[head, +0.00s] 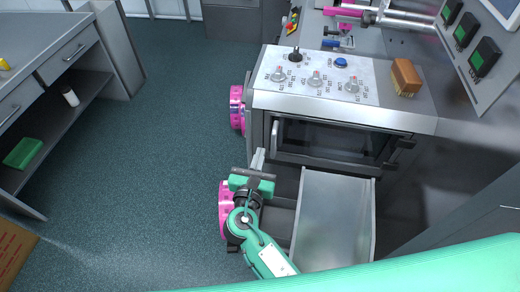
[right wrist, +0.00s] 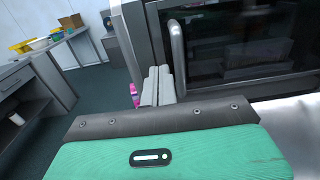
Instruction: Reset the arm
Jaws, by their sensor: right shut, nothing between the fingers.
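My right arm, green with a dark wrist, reaches up from the bottom of the head view. Its right gripper (head: 258,158) is shut and empty, with its grey fingers just left of the machine's door handle (head: 277,137). In the right wrist view the shut fingers of the right gripper (right wrist: 158,85) stand beside the handle (right wrist: 178,55) and the dark glass door (right wrist: 225,45). I cannot tell whether they touch it. My left gripper is not in view.
The machine's control panel (head: 318,78) carries knobs and a blue button. An open, empty metal drawer (head: 333,215) extends below the door. Pink rolls (head: 237,108) stick out on the machine's left. A grey workbench (head: 45,40) stands at left. The floor between is clear.

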